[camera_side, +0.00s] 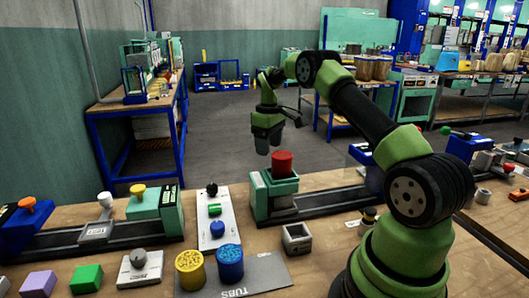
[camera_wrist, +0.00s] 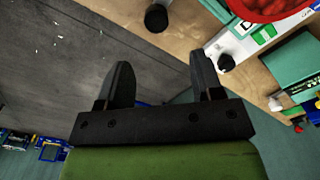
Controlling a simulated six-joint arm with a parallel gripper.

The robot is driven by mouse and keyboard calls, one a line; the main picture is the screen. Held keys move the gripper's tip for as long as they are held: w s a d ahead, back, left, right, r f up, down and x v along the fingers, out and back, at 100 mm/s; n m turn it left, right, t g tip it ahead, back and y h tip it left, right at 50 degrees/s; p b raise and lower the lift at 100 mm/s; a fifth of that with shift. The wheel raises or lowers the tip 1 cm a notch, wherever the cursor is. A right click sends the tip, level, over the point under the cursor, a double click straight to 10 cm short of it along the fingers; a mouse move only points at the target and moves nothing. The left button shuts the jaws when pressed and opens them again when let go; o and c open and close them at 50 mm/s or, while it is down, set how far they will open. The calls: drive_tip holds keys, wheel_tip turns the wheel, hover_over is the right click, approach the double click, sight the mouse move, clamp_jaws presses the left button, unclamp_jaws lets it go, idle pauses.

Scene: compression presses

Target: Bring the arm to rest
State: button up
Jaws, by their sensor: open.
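My gripper (camera_side: 270,145) hangs from my green and black arm above the workbench, in the side view. Its fingers point down. It is a little above and to the left of a red cylinder (camera_side: 282,164) that sits on top of the teal press (camera_side: 270,195). In the wrist view my gripper (camera_wrist: 160,80) shows two dark fingers set wide apart with nothing between them. Part of a round red thing (camera_wrist: 265,8) is cut off at the top right of the wrist view.
A blue tub (camera_side: 229,265) and a yellow tub (camera_side: 190,270) stand on a grey mat (camera_side: 262,275). A white panel (camera_side: 216,225) with knobs lies left of the press. Another press (camera_side: 100,233) is at the left. Coloured blocks (camera_side: 86,278) line the front left. Air above the bench is clear.

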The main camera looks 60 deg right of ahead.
drive_tip(key=s+a+r+m+t, duration=0.1)
drive_tip(key=s+a+r+t, duration=0.1)
drive_tip(key=a+r, duration=0.65)
drive_tip(key=s+a+r+m+t, duration=0.1)
drive_tip(key=s+a+r+t, duration=0.15)
drive_tip(key=a+r, duration=0.6)
drive_tip(key=s+a+m+t+y, duration=0.1)
drive_tip(key=s+a, duration=0.4)
drive_tip(key=s, duration=0.3)
drive_tip(key=s+a+m+t+y, duration=0.1)
drive_tip(key=s+a, duration=0.4)
drive_tip(key=s, duration=0.3)
drive_tip(key=shift+s+a+r+t, duration=0.3)
drive_tip(key=shift+s+a+t, duration=0.05)
drive_tip(key=shift+s, duration=0.05)
